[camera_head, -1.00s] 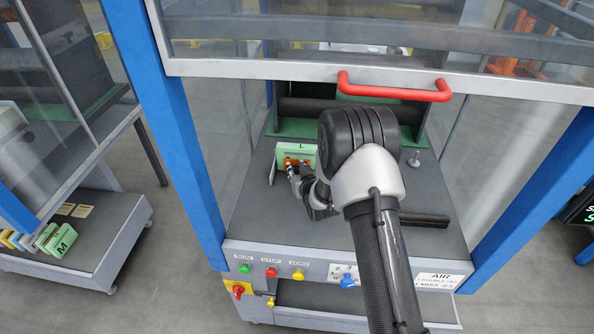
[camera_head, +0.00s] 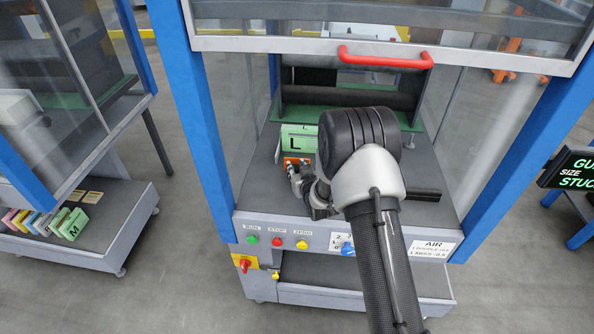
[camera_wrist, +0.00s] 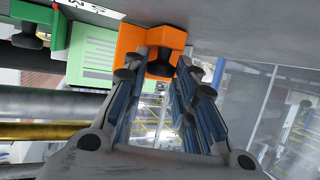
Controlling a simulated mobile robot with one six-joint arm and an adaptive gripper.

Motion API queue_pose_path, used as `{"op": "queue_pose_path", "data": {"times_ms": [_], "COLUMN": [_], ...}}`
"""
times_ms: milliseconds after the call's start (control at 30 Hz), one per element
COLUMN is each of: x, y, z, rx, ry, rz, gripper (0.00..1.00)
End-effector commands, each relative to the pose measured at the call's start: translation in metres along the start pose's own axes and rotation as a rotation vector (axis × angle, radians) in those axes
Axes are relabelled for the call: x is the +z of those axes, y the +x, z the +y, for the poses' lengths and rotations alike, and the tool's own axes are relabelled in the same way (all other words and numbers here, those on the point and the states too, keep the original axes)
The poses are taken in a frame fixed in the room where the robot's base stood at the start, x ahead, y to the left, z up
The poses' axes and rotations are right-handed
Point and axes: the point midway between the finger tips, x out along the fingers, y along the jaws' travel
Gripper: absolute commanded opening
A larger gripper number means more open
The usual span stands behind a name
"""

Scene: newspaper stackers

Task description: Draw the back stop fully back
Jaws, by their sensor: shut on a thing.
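An orange block with a black knob (camera_wrist: 162,62) is between the fingers of my gripper (camera_wrist: 165,85) in the wrist view. My gripper is shut on it, though the exact contact is partly hidden by the fingers. In the head view the orange block (camera_head: 293,161) sits just below an upright green plate marked L (camera_head: 298,140), at the left of the machine's grey deck. My gripper (camera_head: 296,178) is in front of it. I cannot tell for certain which of these parts is the back stop.
Blue posts flank the machine, and a raised clear guard with a red handle (camera_head: 385,57) is above. A dark roller (camera_head: 355,97) lies behind. A dark bar (camera_head: 424,194) is at the deck's right. Buttons (camera_head: 277,242) line the front. A rack of coloured plates (camera_head: 48,222) stands left.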

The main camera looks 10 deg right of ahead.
Motion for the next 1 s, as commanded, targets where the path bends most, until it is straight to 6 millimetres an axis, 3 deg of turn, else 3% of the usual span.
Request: {"op": "queue_pose_path", "data": {"times_ms": [200,233,300,667,767,1000], "x": [0.005,0.005,0.006,0.004,0.003,0.003], "y": [-0.002,-0.002,-0.002,-0.005,-0.016,-0.067], "z": [-0.004,-0.004,-0.004,-0.002,-0.002,-0.002], "rx": [-0.007,-0.007,-0.007,-0.004,-0.004,-0.004], "ry": [-0.002,-0.003,-0.002,-0.001,-0.001,0.0], "rz": [-0.012,-0.013,-0.013,-0.009,-0.009,-0.01], "gripper": [0.0,0.28,0.32,0.32,0.32,0.32]}}
